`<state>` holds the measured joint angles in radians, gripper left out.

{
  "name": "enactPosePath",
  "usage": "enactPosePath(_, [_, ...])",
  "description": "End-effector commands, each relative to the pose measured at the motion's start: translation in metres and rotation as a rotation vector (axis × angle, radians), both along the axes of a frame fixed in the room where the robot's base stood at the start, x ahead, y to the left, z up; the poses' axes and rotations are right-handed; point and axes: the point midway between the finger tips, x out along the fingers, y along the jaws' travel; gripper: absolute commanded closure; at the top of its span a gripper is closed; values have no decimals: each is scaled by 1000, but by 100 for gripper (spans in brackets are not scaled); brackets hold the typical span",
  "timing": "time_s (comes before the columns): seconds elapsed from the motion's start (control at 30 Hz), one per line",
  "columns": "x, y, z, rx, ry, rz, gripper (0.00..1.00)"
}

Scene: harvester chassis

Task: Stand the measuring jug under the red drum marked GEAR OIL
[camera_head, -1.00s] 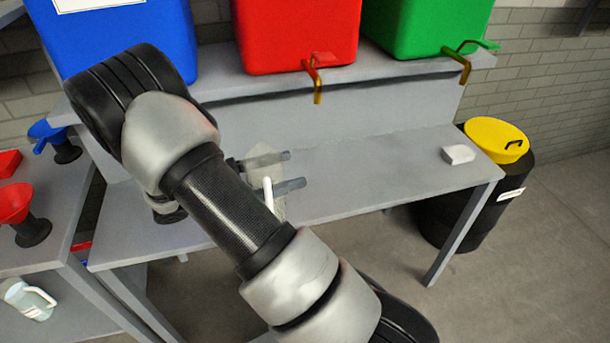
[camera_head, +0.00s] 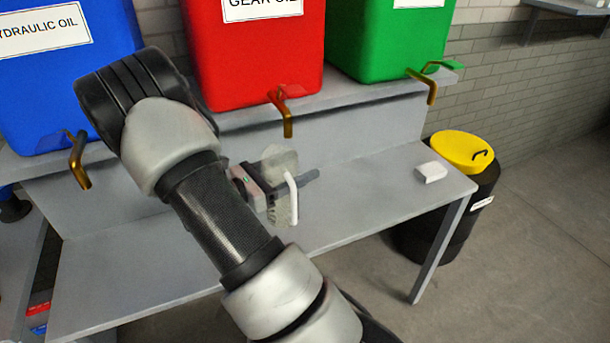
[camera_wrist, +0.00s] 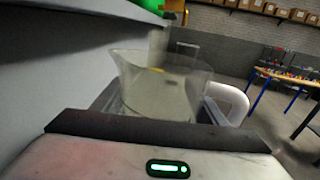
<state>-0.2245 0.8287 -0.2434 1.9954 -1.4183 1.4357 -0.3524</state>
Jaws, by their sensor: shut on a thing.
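The clear measuring jug with a white handle (camera_head: 292,196) is held in my gripper (camera_head: 290,186), above the grey bench. In the wrist view the jug (camera_wrist: 160,88) stands between the fingers, its white handle at the right. The red drum marked GEAR OIL (camera_head: 262,60) sits on the shelf above the bench, and its brass tap (camera_head: 287,118) points down over the shelf edge. The jug is below and close to this tap in the picture. Whether the jug's base touches the bench is hard to tell, as my gripper and arm cover part of it.
A blue HYDRAULIC OIL drum (camera_head: 65,75) with a tap stands left, a green drum (camera_head: 390,40) with a tap right. A white block (camera_head: 431,173) lies on the bench (camera_head: 360,205) at right. A black bin with a yellow lid (camera_head: 460,152) stands beyond. The bench's middle right is clear.

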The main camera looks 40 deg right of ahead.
Motion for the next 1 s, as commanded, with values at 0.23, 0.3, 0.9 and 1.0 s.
enactPosePath(0.23, [-1,-20,0,0,-1,-1,59])
enactPosePath(0.3, [-2,-28,0,0,-1,-3,59])
enactPosePath(0.9, [-1,-29,-39,-1,0,0,59])
enactPosePath(1.0, [-1,-29,-38,0,0,0,19])
